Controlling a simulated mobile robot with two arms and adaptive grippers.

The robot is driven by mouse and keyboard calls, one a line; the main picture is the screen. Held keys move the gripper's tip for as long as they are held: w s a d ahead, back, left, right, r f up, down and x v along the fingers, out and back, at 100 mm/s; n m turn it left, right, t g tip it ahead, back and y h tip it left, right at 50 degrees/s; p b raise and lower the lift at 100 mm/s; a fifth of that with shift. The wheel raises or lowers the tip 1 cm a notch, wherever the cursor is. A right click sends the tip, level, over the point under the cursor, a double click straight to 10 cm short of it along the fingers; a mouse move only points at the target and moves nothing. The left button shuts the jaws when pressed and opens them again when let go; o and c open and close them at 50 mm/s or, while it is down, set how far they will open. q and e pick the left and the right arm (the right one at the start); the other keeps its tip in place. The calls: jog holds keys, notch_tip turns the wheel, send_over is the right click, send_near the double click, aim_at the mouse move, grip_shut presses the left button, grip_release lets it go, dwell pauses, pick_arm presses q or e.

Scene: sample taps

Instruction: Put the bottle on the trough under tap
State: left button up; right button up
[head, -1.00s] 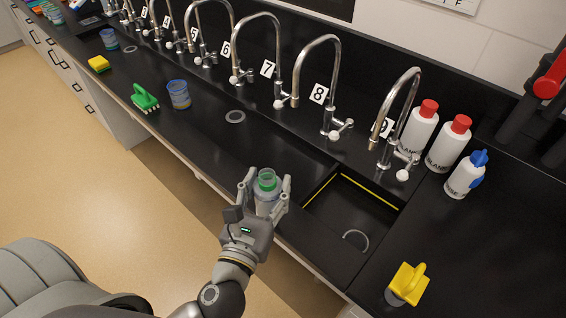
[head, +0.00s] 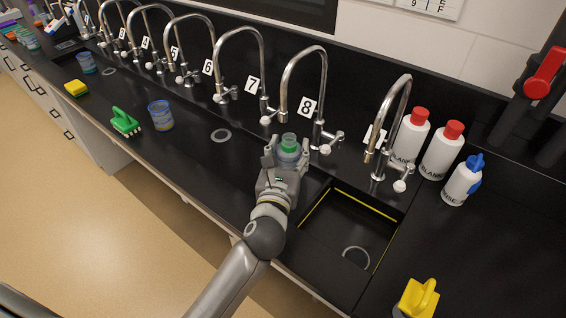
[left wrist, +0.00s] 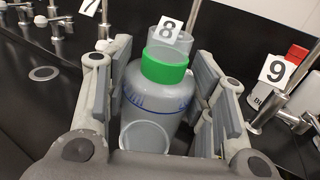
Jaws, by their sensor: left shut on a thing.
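The bottle (head: 288,152) is translucent grey with a green collar and a clear open neck. My left gripper (head: 286,160) is shut on it and holds it upright near the tap marked 8 (head: 319,140). In the left wrist view the bottle (left wrist: 152,108) stands between both fingers, with blue markings on its side. The black trough (head: 192,135) runs along the bench under the row of taps. The bottle's base is hidden by the gripper, so I cannot tell whether it touches the surface. My right gripper is not in view.
A sink basin (head: 330,235) with yellow edging lies right of the gripper. White bottles with red caps (head: 442,150) and a blue-topped bottle (head: 463,181) stand at the right. A blue-striped cup (head: 160,116), green brush (head: 125,122) and yellow sponge (head: 76,88) sit at the left.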

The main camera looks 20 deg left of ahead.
aim_at(283, 165)
pick_arm(q)
jog(key=f, duration=0.1)
jog(key=w+a+f, duration=0.1)
jog(key=w+f, duration=0.1)
jog(key=shift+w+a+f, duration=0.15)
jog(key=shift+a+f, duration=0.25)
jog(key=f, duration=0.2)
jog(key=f+b, duration=0.1)
jog(key=shift+w+a+f, duration=0.2)
jog(key=shift+f, duration=0.15)
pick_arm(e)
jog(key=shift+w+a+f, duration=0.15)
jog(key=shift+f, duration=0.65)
pick_arm(q)
jog(key=shift+f+b, duration=0.15)
jog(key=shift+b, duration=0.15)
jog(key=o, duration=1)
